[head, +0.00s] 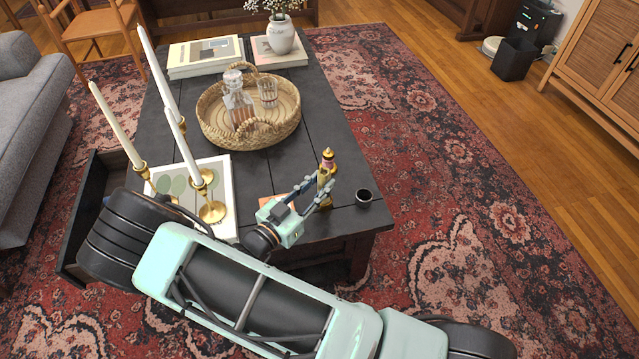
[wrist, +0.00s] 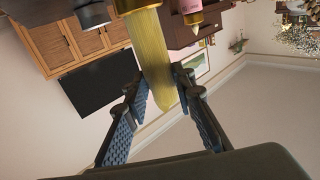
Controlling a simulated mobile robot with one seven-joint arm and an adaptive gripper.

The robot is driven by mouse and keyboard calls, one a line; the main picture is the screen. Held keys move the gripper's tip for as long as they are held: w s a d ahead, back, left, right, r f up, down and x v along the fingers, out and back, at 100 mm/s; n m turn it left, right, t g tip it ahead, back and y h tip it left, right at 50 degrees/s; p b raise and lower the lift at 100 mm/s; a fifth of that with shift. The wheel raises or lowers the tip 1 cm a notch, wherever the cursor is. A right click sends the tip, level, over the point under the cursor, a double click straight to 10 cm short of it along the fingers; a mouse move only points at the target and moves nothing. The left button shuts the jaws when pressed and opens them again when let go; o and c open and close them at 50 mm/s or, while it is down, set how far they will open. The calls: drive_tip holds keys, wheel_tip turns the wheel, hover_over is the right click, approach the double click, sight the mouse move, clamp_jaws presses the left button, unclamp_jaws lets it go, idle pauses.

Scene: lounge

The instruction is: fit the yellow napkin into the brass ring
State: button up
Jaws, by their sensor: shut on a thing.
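The yellow napkin (wrist: 156,60) is a long tapered roll in the wrist view, with its narrow end between my fingers. My gripper (wrist: 164,88) is shut on it; in the head view my gripper (head: 322,193) is at the table's near right part. The brass ring (wrist: 134,5) is cut off by the top edge of the wrist view, where the napkin's wide end meets it. I cannot tell how far the napkin goes into the ring. In the head view the yellow and brass shapes at my fingertips blend together.
A pink and gold piece (head: 327,161) stands just behind my fingers. A small black cup (head: 364,198) is to their right. Candlesticks (head: 211,210) with tall candles stand left on the dark table (head: 330,115). A woven tray (head: 205,118) with glassware is farther back.

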drive_tip(key=shift+f+b, duration=0.3)
drive_tip(key=shift+f, duration=0.1)
drive_tip(key=o, duration=1.2)
drive_tip(key=shift+s+a, duration=0.1)
drive_tip(key=shift+v, duration=2.85)
